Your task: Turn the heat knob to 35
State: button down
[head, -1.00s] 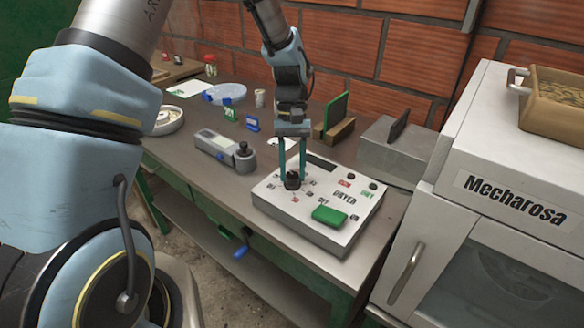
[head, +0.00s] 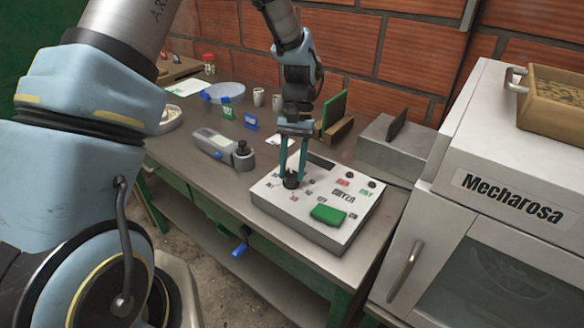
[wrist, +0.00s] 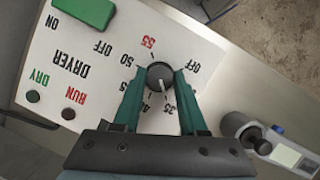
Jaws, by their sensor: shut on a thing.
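The heat knob (wrist: 160,75) is a round black dial on the white dryer panel (head: 270,195). It also shows in the head view (head: 291,181), partly hidden by the fingers. My gripper (wrist: 160,76) has its two teal fingers on opposite sides of the knob, shut on it. It also shows in the head view (head: 294,176), reaching down to the knob. In the wrist view, numbers ring the knob, with a red 55 at the top and OFF at the right. The knob's pale mark points down and slightly right, toward the 35 label (wrist: 168,108). The fingers partly cover the lower scale.
A green button (head: 328,214) sits on the panel's front corner. A grey handheld meter (head: 212,143) lies to the left on the metal table. A grey block (head: 396,150) and the Mecharosa cabinet (head: 510,210) stand to the right.

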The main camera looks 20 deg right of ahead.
jog(key=shift+c, duration=2.2)
grip_release()
jog(key=b+v, duration=0.3)
jog(key=v, duration=0.8)
jog(key=w+a+n+t+h, duration=0.2)
jog(key=w+a+n, duration=0.15)
jog(key=a, duration=1.45)
jog(key=s+a+f+n+t, duration=0.1)
jog(key=s+a, duration=0.2)
jog(key=a, duration=0.4)
jog(key=s+a+f+n+t+h, duration=0.1)
jog(key=s+a+n+t, duration=0.1)
jog(key=a, duration=0.5)
jog(key=shift+s, duration=0.4)
